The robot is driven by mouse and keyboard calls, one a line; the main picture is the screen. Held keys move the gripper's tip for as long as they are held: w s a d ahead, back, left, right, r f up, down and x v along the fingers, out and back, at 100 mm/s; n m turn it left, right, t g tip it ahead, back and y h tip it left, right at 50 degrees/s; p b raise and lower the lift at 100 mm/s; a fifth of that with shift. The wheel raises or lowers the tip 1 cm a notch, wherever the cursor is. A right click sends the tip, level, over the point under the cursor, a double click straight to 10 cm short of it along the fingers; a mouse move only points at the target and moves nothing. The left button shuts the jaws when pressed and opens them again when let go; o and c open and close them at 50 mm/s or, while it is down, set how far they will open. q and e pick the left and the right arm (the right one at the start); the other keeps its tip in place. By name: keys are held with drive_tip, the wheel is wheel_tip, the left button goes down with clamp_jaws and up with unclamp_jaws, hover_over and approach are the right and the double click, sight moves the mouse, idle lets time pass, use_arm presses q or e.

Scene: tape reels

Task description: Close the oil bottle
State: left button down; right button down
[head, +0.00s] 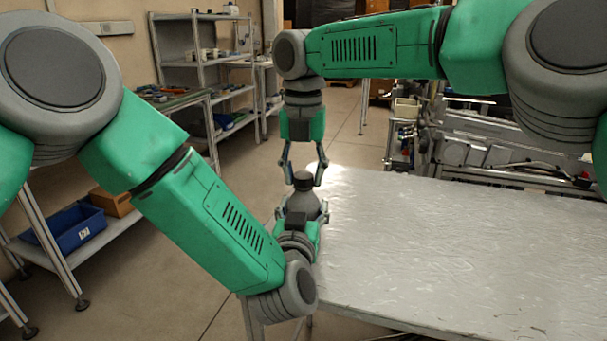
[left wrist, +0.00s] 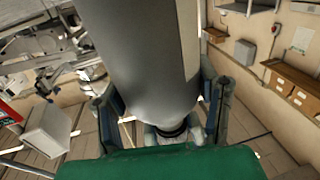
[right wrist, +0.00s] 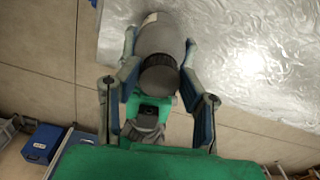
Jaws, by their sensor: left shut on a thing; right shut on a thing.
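In the left wrist view the grey body (left wrist: 150,60) fills the middle between the fingers. My right gripper (head: 304,178) points down from above, its fingers on both sides of the cap. In the right wrist view the cap (right wrist: 160,74) lies between its two fingers. The exact finger contact is hard to see.
The shiny metal table (head: 450,240) is bare to the right of the bottle. Shelves (head: 200,70) stand at the back left, and a blue bin (head: 70,228) sits on a low shelf at the left. Machinery (head: 490,140) stands behind the table.

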drive_tip(key=m, duration=0.7)
drive_tip(key=shift+m, duration=0.4)
drive_tip(key=m, duration=0.4)
drive_tip(key=shift+a+m, duration=0.1)
drive_tip(key=shift+m, duration=0.3)
drive_tip(key=m, duration=1.4)
drive_tip(key=shift+w, duration=0.1)
drive_tip(key=c, duration=1.1)
unclamp_jaws()
drive_tip(key=shift+o, duration=0.2)
